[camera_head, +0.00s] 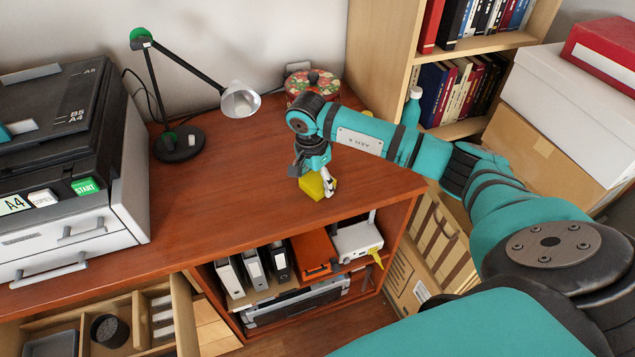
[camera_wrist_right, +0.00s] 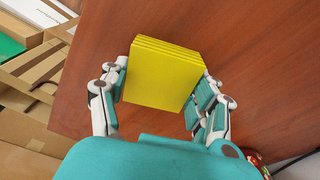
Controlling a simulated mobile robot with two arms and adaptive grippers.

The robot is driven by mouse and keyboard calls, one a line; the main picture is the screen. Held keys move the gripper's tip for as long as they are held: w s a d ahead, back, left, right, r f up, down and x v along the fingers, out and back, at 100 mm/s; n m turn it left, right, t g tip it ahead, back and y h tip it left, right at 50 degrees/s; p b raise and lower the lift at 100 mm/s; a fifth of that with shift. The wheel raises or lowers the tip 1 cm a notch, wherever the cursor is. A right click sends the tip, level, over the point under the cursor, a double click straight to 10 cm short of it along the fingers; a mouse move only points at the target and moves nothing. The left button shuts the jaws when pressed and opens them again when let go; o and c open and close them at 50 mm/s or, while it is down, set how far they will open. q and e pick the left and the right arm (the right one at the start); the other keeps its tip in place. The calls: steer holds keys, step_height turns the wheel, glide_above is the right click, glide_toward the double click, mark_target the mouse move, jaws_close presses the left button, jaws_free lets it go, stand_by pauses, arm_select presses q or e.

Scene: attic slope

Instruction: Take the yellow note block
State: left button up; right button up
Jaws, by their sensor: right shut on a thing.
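The yellow note block (camera_head: 313,187) is at the right part of the wooden desk top, below my right gripper (camera_head: 318,179). In the right wrist view the note block (camera_wrist_right: 162,74) sits between the two fingers of the right gripper (camera_wrist_right: 162,95), which press on its left and right sides. The right gripper is shut on it. I cannot tell whether the block rests on the desk or is slightly above it. My left gripper is not in view.
A black lamp (camera_head: 178,145) and a printer (camera_head: 70,165) stand on the desk (camera_head: 235,185) at left. A floral tin (camera_head: 311,84) stands behind my right gripper. An open drawer (camera_head: 180,315) is at the lower left. The desk's middle is clear.

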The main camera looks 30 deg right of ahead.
steer(key=c, duration=0.5)
